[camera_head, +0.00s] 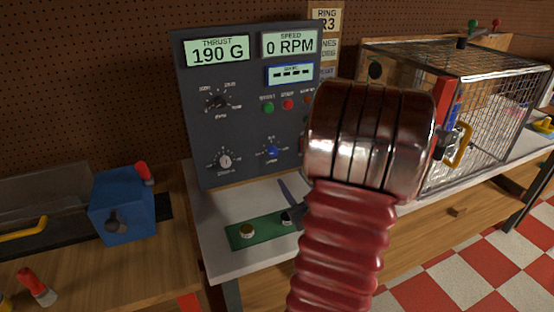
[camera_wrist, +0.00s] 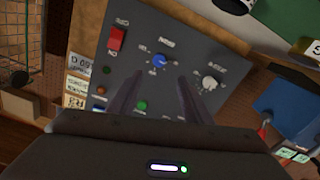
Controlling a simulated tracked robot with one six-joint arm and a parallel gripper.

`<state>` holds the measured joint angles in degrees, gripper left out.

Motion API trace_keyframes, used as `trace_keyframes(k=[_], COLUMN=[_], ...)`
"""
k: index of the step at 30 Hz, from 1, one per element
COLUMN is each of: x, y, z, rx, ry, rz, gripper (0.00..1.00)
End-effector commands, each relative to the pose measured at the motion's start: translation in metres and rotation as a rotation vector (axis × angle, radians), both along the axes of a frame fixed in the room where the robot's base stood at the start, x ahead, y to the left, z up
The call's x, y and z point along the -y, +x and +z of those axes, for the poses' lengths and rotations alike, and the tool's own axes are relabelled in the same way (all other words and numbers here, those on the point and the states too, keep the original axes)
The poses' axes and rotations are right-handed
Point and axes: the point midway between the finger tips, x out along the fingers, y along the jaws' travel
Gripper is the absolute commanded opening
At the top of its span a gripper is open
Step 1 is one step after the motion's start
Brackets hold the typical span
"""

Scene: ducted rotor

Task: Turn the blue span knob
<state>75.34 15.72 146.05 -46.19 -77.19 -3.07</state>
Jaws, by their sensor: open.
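The blue span knob (camera_head: 271,152) sits low on the front of the dark control panel (camera_head: 190,110), right of a white-grey knob (camera_head: 224,160). In the wrist view the blue knob (camera_wrist: 159,61) shows just beyond and between the tips of my gripper (camera_wrist: 161,77). My gripper is open, its two dark fingers apart with nothing between them. The fingers look apart from the knob, but I cannot tell the exact distance. In the head view my red and metal arm hides most of the gripper and the panel's lower right.
The panel displays (camera_head: 217,51) read 190 G and 0 RPM. A red switch (camera_wrist: 117,38) is near the blue knob in the wrist view. A green board (camera_head: 262,230) lies on the bench before the panel. A wire cage (camera_head: 490,90) stands right, a blue box (camera_head: 122,205) left.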

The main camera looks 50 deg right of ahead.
Motion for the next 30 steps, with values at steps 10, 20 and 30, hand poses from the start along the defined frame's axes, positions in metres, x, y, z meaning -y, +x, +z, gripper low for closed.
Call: trace_keyframes(k=[10, 20, 30], x=[0.001, 0.003, 0.022], y=[-0.002, 0.003, 0.036], z=[-0.001, -0.001, -0.001], rx=[0.071, 0.068, 0.069], ry=[0.120, 0.118, 0.117], rz=[0.000, 0.001, 0.002], gripper=[0.45, 0.45, 0.45])
